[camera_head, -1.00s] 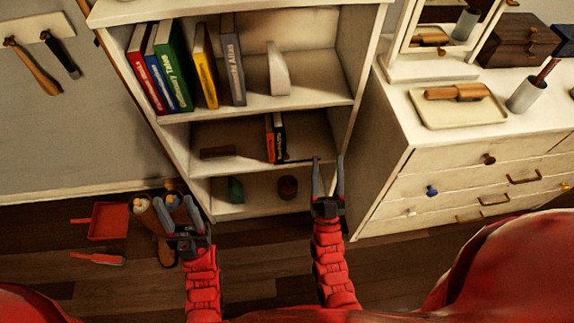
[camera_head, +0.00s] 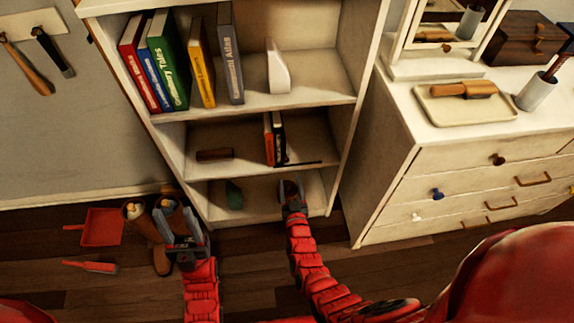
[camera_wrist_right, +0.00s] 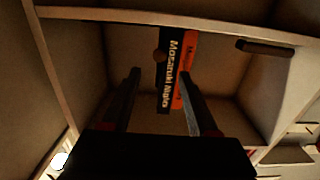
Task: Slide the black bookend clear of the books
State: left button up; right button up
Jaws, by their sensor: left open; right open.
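On the middle shelf, an orange book (camera_head: 268,143) and a black book (camera_head: 278,140) stand side by side. The thin black bookend (camera_head: 302,163) is at their right side, its dark flat base reaching right along the shelf. I cannot tell whether it touches the books. My right gripper (camera_head: 291,186) is open and empty, below and in front of them at the bottom shelf. In the right wrist view, its spread fingers (camera_wrist_right: 160,74) point toward the black book (camera_wrist_right: 172,70) and orange book (camera_wrist_right: 188,68). My left gripper (camera_head: 178,213) is open and empty, low at the left.
Upright books (camera_head: 168,65) and a white bookend (camera_head: 277,68) are on the top shelf. A brown box (camera_head: 215,155) lies left on the middle shelf. A green object (camera_head: 234,195) is on the bottom shelf. Brown boots (camera_head: 150,232) stand by my left gripper. A dresser (camera_head: 400,200) stands right.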

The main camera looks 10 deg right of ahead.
aim_at(286, 161)
jog(key=w+b, duration=0.1)
jog(key=w, duration=0.6)
jog(key=shift+w, duration=0.4)
grip_shut()
jog(key=shift+r, duration=0.1)
dwell(1.0)
